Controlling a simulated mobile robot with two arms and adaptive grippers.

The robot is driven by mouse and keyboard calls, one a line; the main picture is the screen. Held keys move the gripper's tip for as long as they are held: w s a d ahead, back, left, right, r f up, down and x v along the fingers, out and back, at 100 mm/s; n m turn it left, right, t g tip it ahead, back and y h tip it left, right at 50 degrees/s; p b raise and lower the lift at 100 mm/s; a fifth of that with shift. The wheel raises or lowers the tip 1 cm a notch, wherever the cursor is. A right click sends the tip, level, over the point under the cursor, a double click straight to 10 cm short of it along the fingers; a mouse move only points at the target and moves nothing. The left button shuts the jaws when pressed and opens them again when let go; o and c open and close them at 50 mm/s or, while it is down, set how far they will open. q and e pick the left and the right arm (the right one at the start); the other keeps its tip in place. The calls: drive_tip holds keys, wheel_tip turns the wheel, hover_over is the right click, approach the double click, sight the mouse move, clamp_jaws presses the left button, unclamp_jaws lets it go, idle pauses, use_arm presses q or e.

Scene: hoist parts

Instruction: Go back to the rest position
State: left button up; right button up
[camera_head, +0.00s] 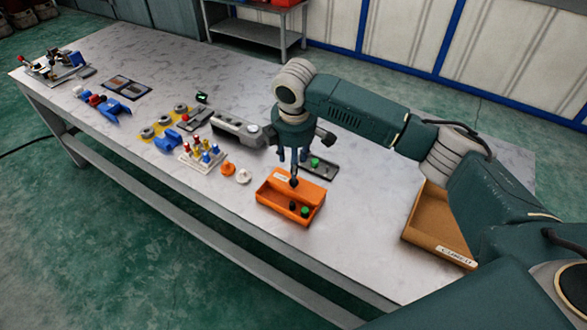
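My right arm comes in from the right. Its gripper (294,180) points down over the back part of an orange bin (275,204). The fingers are small and dark here, so I cannot tell whether they are open or shut, or whether they hold anything. A few small black and green pieces (304,211) lie in the bin. My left gripper is not in view.
A grey tray (325,171) with a green piece is just behind the gripper. A labelled brown box (428,240) stands right, below my forearm. Small parts, a peg block (202,154) and a yellow mat (157,137) lie left. The table's front right is clear.

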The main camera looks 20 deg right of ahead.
drive_tip(key=shift+s+r, duration=0.1)
drive_tip(key=shift+r, duration=0.5)
